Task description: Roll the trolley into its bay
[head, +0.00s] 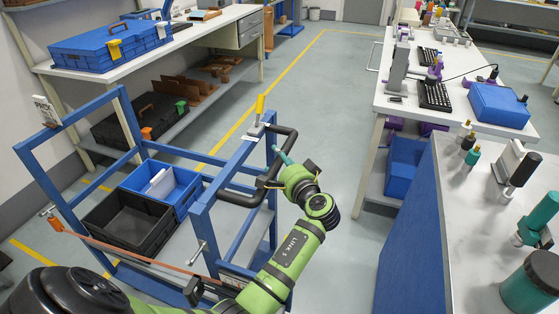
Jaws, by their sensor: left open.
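The trolley (202,232) is a blue-framed cart in the left half of the head view. It holds a blue bin (185,205) and a dark grey bin (112,246). Its black push handle (236,198) sticks out at its right side. My left gripper (272,170), on the green arm, is open at this handle; its fingers lie close to the bar, and I cannot tell whether they touch it. My right gripper is out of view. Yellow floor lines (300,58) run beside the left bench; I cannot tell which area is the bay.
A white workbench (190,45) stands behind and left of the trolley, with a blue case (110,47) on it. A white table (400,105) with keyboards and a nearer blue-sided counter (415,235) stand at the right. The grey floor (330,100) between the benches is clear.

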